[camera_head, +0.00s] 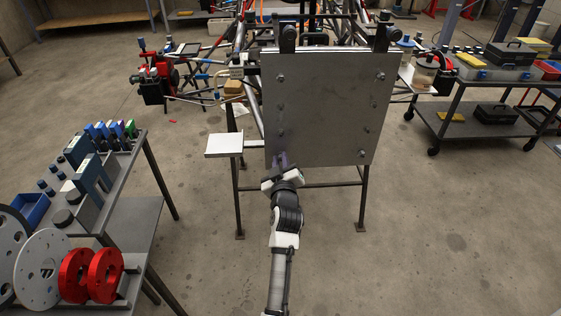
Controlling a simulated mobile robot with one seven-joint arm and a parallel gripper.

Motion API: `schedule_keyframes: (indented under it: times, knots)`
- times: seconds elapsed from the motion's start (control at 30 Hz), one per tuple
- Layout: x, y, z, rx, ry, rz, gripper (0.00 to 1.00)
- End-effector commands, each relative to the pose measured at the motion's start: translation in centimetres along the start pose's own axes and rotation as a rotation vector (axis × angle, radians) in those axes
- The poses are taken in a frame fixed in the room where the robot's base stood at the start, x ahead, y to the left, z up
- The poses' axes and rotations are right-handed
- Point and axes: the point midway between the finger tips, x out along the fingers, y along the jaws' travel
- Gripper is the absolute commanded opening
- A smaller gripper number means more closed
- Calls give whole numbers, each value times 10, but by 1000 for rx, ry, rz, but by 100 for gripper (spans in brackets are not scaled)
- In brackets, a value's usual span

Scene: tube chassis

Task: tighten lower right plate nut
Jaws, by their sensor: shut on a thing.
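The grey metal plate (325,105) stands upright on the front of the tube chassis. Nuts show at its upper left (281,77), upper right (379,77) and lower right (362,153) in the picture. My gripper (280,161) is at the plate's lower left corner in the picture, its fingers pointing up and away to the plate face. How tight that nut is cannot be seen. The lower right nut in the picture is clear of my gripper.
A small white shelf (224,145) juts out left of the plate. A cart with red and white discs (90,276) stands at the near left. A tool cart (480,128) stands at the right. The floor right of the plate's stand is clear.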

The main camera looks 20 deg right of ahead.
Motion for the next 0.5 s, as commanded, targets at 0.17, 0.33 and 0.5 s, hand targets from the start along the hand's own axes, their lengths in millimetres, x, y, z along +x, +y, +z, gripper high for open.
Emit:
schedule_keyframes:
  times: [0.17, 0.33, 0.5]
  knots:
    - [0, 0, 0, 12, 1, 1, 0]
    - [0, 1, -1, 64, 1, 1, 0]
    - [0, 1, -1, 169, 1, 0, 0]
